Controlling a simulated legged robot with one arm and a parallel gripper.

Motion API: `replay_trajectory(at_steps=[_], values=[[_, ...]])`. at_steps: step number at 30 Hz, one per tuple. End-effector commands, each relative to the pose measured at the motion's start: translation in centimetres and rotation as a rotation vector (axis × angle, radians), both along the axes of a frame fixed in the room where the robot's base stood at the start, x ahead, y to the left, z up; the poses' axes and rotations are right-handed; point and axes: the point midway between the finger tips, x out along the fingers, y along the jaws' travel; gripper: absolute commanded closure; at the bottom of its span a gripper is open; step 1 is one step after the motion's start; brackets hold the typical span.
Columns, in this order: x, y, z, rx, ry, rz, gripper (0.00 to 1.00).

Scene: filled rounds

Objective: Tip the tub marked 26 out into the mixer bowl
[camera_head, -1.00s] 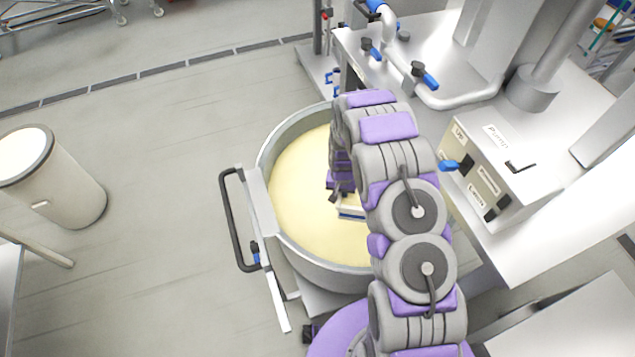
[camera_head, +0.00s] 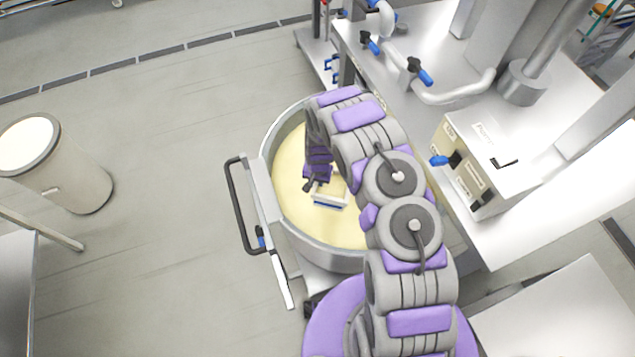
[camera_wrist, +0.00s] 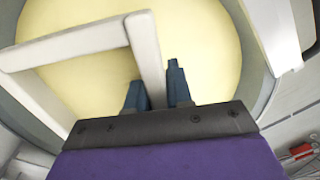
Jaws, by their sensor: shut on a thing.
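The mixer bowl (camera_head: 349,261) is a large round steel bowl with pale yellow contents, in the middle of the head view; its wall also shows in the wrist view (camera_wrist: 38,101). My gripper (camera_head: 312,186) is over the bowl, partly hidden by my arm. It is shut on a small white tub (camera_head: 330,194) with a blue strip on its side. In the wrist view the dark fingers of my gripper (camera_wrist: 158,88) pinch one wall of the white tub (camera_wrist: 146,52). Yellow shows within its rim; I cannot tell whether that is tub contents or the bowl behind. No number is readable.
A black handle (camera_head: 232,205) stands at the bowl's left side. The steel machine with a control box (camera_head: 475,172) and blue-handled valves (camera_head: 420,72) is to the right. A white-topped bin (camera_head: 55,165) stands far left. The floor between is clear.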

Motion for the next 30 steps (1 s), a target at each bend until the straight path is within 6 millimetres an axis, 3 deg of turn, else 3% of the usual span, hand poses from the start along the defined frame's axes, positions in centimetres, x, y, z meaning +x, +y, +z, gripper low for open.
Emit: replay_trajectory(at_steps=[30], values=[[0.07,-0.41,-0.5,0.115,-0.037,-0.006,1.0]])
